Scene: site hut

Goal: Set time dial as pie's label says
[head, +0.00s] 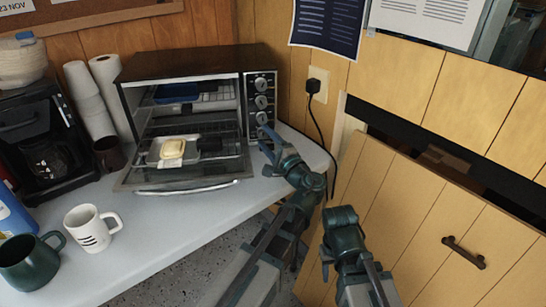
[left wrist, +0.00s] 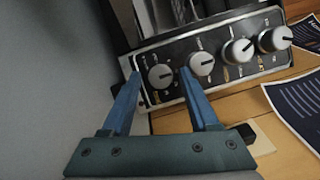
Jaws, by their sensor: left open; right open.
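The toaster oven (head: 190,62) stands on the counter with its glass door down. A pale yellow pie (head: 173,149) sits in a tray (head: 205,157) on the lowered door; any writing on its label is too small to read. A column of round dials runs down the oven's right panel; the upper ones (head: 261,83) show. In the left wrist view, the lowest dial (left wrist: 160,76) is between the fingertips of my open left gripper (left wrist: 159,72), with visible gaps. The left gripper (head: 269,143) is at the panel's bottom.
A plug and cord (head: 317,88) hang on the wall to the right. The front counter middle is clear.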

